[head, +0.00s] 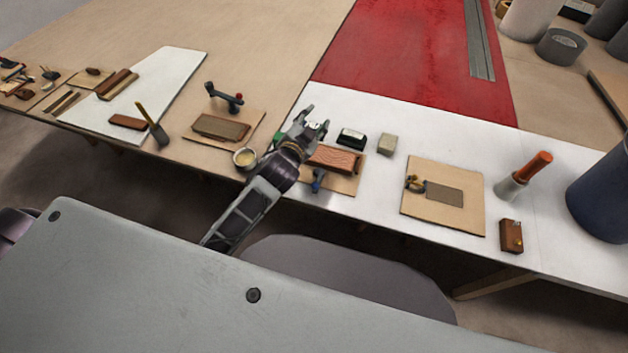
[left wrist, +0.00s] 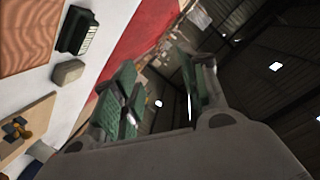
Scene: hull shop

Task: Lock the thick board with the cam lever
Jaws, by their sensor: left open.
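A thick reddish-brown board (head: 338,158) lies on a plywood base on the white bench strip, and its grain also shows at upper left in the left wrist view (left wrist: 24,32). My arm hides the board's left end. My right gripper is not in view.
A clamp with a red tip (head: 237,97) and a cup (head: 244,158) are to the left. A black item (head: 351,138) and a grey block (head: 387,145) lie behind the board. A plywood base with a brass fitting (head: 415,183) and an orange-handled tool (head: 528,172) are right.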

